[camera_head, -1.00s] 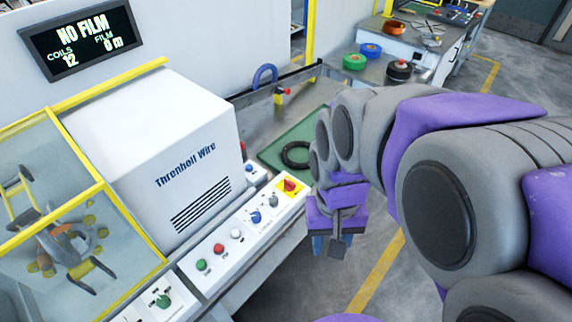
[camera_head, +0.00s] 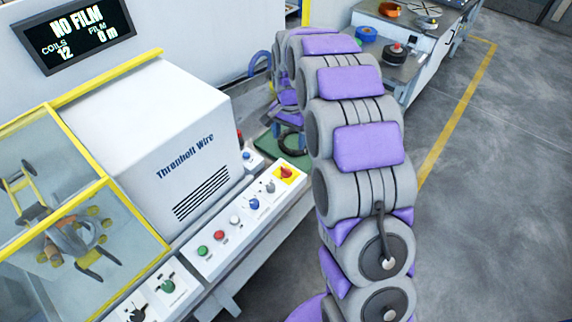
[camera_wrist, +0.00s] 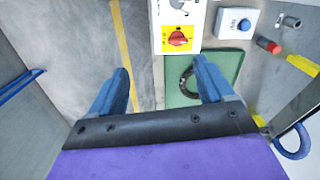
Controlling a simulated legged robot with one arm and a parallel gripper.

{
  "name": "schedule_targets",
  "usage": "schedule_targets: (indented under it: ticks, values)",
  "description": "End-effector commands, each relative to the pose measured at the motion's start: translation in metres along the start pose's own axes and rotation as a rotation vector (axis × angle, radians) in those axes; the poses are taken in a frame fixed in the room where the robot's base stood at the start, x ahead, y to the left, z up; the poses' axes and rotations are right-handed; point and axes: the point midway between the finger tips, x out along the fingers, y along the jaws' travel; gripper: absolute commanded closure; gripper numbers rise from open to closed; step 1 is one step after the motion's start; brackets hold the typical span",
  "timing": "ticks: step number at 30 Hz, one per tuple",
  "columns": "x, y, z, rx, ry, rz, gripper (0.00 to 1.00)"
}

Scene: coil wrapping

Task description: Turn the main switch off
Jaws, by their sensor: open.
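The main switch (camera_head: 287,173) is a red rotary knob on a yellow plate at the far end of the white control panel (camera_head: 210,262). In the wrist view the main switch (camera_wrist: 179,38) lies beyond the fingertips, above the gap and towards its right side. My gripper (camera_wrist: 161,64) is open, with two blue fingers spread and nothing between them. It is apart from the knob. In the head view my arm hides most of the gripper, behind the panel's far end.
A black coil (camera_wrist: 187,80) lies on a green mat (camera_wrist: 228,67) near the right finger. Green, red, white and blue controls line the panel. Open floor (camera_head: 480,180) lies to the right.

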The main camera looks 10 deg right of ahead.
Motion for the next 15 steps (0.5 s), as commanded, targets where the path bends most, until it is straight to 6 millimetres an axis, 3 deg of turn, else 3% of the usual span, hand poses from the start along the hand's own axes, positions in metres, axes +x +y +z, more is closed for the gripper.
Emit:
schedule_targets:
  ticks: [6,15]
  values:
    - [0.033,-0.029,-0.033,0.105,0.013,-0.007,0.19]
    - [0.05,-0.038,-0.044,0.146,0.022,-0.014,0.19]
